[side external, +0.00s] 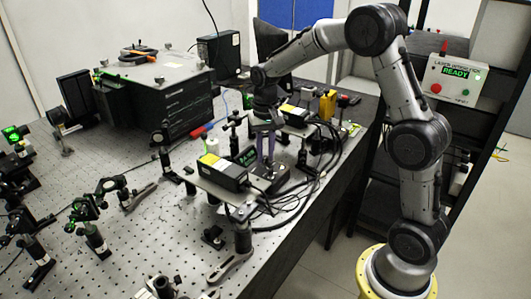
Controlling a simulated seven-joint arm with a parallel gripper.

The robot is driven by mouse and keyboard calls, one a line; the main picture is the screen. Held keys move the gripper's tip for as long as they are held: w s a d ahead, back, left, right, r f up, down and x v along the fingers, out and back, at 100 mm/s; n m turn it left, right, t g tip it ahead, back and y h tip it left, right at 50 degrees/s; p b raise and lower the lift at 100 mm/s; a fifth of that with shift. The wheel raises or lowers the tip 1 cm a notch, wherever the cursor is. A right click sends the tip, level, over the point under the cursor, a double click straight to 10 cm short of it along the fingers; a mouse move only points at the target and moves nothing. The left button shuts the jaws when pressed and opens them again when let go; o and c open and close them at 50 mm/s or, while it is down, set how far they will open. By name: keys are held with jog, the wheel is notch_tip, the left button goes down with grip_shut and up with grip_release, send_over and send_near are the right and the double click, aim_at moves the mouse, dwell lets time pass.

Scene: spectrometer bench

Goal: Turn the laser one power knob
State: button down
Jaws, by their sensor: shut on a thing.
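My gripper (267,168) points straight down, with its purple fingers on a small black control unit (268,183) near the right side of the optical table. The fingers are shut on a knob on top of this unit. The knob itself is hidden between the fingertips and too small to make out. A green lit display (245,156) shows just left of the fingers. Which laser the knob belongs to cannot be read here.
A black laser box with a yellow label (222,172) stands on a raised plate left of my gripper. Another raised module (295,114) stands behind it. Black cables (310,180) loop at the right. Posts and mounts (95,240) dot the perforated table. A READY box (455,78) hangs at right.

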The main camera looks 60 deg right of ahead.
aim_at(265, 157)
jog(key=shift+m, duration=0.6)
jog(key=c, duration=0.8)
grip_release()
jog(key=shift+o, duration=0.2)
jog(key=shift+r, duration=0.15)
notch_tip(265, 157, up, 14)
jog(key=shift+f, duration=0.2)
